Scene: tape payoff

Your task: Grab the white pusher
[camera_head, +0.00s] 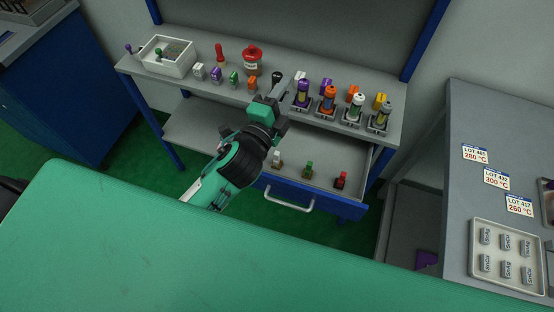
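A small piece with a white top and a dark base (277,159) stands in the open drawer, left of a green one (308,169) and a red one (341,180). A small white block (198,71) also stands on the bench top, towards the left. I cannot tell from looks alone which is the white pusher. My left gripper (284,88) reaches over the bench's front edge, above and behind the drawer piece. Its fingers are small and seen from behind, so whether they are open is unclear. My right gripper does not show.
The bench top (215,103) holds a white tray (167,55), a red-topped jar (252,58) and several coloured bottles in dark holders (328,103). The blue drawer (318,197) stands open. At right, a grey table carries a tray of labelled pieces (507,257).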

